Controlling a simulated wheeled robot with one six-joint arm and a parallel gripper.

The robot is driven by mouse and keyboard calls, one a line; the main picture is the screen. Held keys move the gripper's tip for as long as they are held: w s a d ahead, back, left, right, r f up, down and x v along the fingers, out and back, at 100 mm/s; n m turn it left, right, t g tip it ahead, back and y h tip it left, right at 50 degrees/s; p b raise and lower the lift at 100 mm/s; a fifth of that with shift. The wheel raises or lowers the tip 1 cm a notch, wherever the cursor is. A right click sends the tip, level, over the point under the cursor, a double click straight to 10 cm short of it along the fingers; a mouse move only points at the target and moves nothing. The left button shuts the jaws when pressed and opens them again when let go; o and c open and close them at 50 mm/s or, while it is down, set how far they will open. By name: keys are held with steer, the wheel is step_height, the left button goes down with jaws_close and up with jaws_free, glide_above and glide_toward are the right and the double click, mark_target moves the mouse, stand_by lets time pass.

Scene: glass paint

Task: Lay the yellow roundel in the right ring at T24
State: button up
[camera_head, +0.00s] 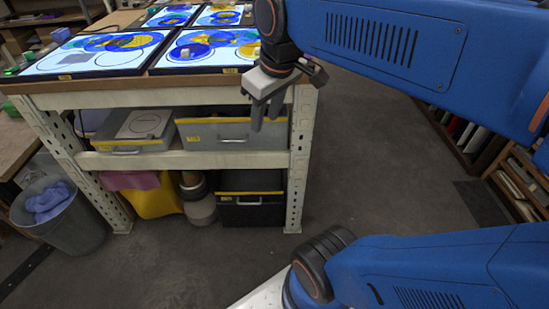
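Several bright light panels lie on the bench top, with blue, yellow and green glass shapes and thin ring outlines. The labels are too small to read, so I cannot tell which is T24 or which yellow shape is the roundel. My gripper (266,118) hangs beside the bench's right front corner, fingers downward, below top level. No piece shows in it; its finger gap is unclear.
The bench (130,100) has a shelf with grey bins (232,133) just behind my gripper. A black crate (250,210) stands beneath. A grey waste bin (62,225) is at left. Shelving with books (480,140) stands right. The floor between is clear.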

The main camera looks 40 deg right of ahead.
steer(key=s+a+f+m+t, duration=0.1)
steer(key=s+f+m, duration=0.1)
steer(key=s+f, duration=0.3)
step_height(320, 180, down, 4)
steer(key=shift+s+a+r+m, duration=0.1)
steer(key=shift+s+a+m, duration=0.2)
steer(key=shift+s, duration=0.1)
